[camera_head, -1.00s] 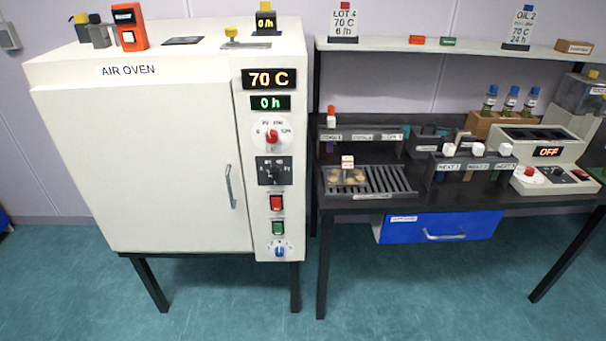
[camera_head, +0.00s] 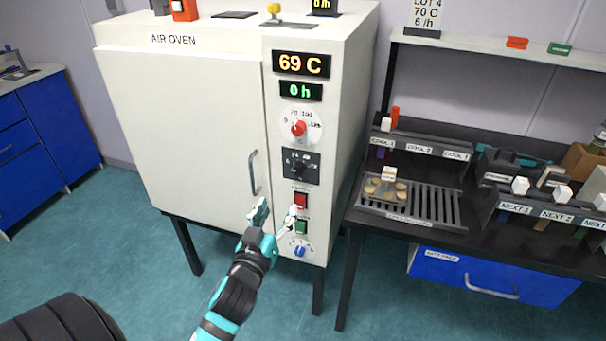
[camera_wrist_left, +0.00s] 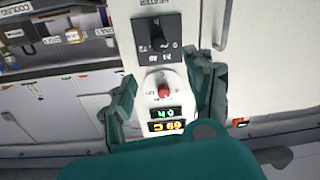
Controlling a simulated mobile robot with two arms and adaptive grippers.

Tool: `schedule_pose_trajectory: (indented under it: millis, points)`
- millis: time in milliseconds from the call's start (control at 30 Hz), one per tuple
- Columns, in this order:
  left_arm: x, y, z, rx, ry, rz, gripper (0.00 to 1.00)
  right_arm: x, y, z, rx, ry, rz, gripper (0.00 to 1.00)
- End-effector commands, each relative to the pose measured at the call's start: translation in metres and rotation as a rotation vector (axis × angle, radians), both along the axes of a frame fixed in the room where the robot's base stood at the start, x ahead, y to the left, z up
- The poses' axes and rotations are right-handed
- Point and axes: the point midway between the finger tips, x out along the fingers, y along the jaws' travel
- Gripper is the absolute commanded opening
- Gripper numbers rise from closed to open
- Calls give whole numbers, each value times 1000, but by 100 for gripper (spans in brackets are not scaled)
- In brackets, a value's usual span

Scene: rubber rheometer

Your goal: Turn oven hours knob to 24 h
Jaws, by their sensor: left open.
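The white air oven (camera_head: 185,120) has a control column on its right side. A black knob (camera_head: 297,165) sits on a dark square plate with small markings that seem to include 6 and 24; its pointer direction is unclear. The display (camera_head: 294,91) above reads 0 h. The black knob also shows upside down in the left wrist view (camera_wrist_left: 158,43). My left gripper (camera_head: 275,218) is open and empty, below the black knob and in front of the lower column. In the left wrist view its fingers (camera_wrist_left: 165,75) stand apart before the panel. My right gripper is not in view.
A red knob (camera_head: 298,128) is above the black one; a red switch (camera_head: 301,200), a green switch (camera_head: 301,227) and a blue knob (camera_head: 300,251) are below. The door handle (camera_head: 253,172) protrudes on the left. A bench with a slotted rack (camera_head: 430,205) stands at right.

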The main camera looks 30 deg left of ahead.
Motion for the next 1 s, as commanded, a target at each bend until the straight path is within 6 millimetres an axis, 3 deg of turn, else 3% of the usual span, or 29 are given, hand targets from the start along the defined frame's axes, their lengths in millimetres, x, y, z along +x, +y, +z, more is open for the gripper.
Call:
schedule_pose_trajectory:
  millis: [167, 500, 733, 1000]
  points:
    - [40, 10, 0, 3, -4, -4, 54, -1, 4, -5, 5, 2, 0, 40]
    - [108, 30, -1, 4, -3, -2, 54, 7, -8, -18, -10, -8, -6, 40]
    - [133, 37, -1, 1, 1, -2, 54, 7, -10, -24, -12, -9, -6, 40]
    - [138, 38, -1, 0, 2, -2, 54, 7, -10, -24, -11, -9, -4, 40]
